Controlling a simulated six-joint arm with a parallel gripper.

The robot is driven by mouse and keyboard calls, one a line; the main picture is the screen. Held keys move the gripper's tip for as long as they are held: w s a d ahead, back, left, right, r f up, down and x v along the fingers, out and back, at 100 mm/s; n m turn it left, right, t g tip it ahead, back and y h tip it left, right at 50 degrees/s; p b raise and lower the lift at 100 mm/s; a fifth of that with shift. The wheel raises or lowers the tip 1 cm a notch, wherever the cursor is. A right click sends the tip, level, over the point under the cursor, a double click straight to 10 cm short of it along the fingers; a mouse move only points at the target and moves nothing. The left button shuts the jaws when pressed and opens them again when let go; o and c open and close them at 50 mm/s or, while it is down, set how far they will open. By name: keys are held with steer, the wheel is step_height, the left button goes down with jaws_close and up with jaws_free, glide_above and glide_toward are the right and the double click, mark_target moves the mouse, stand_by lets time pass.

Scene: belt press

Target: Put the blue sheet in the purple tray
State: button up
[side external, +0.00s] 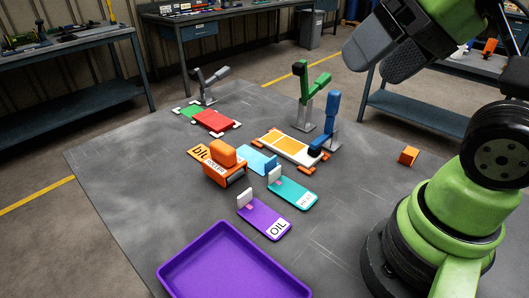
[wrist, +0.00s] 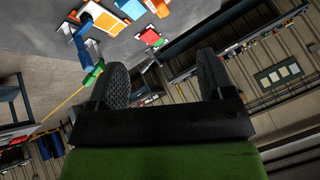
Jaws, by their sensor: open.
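The purple tray (side external: 172,278) sits empty at the near edge of the table in the side view, its lower part cut off. A light blue flat piece (side external: 250,157), which looks like the blue sheet, lies mid-table between the orange roller block and a white and orange press. A darker blue upright part stands at its right end. My gripper (side external: 385,58) is high above the table at upper right, open, empty and far from both. In the wrist view its two dark fingers (wrist: 163,82) stand wide apart with nothing between them.
The orange roller block (side external: 222,155) stands on an orange plate marked "blu". Teal (side external: 293,190) and purple OIL (side external: 262,216) plates lie between sheet and tray. A small orange cube (side external: 408,156) lies right.

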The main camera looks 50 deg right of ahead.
steer(key=w+d+f+n+g+h, duration=0.1)
steer(key=w+d+f+g, duration=0.15)
steer(key=w, duration=0.65)
steer(key=n+g, duration=0.2)
steer(key=g, duration=0.2)
glide_above(270, 161)
step_height(270, 161, down, 14)
steer(key=r, duration=0.1)
steer(key=shift+n+g+h, duration=0.35)
steer(key=shift+n+h, duration=0.15)
steer(key=f, duration=1)
steer(key=shift+w, duration=0.2)
steer(key=f, duration=0.5)
steer(key=shift+d+f, duration=0.3)
steer(key=shift+c, duration=0.4)
steer(key=c, duration=1)
steer(key=shift+r, duration=0.1)
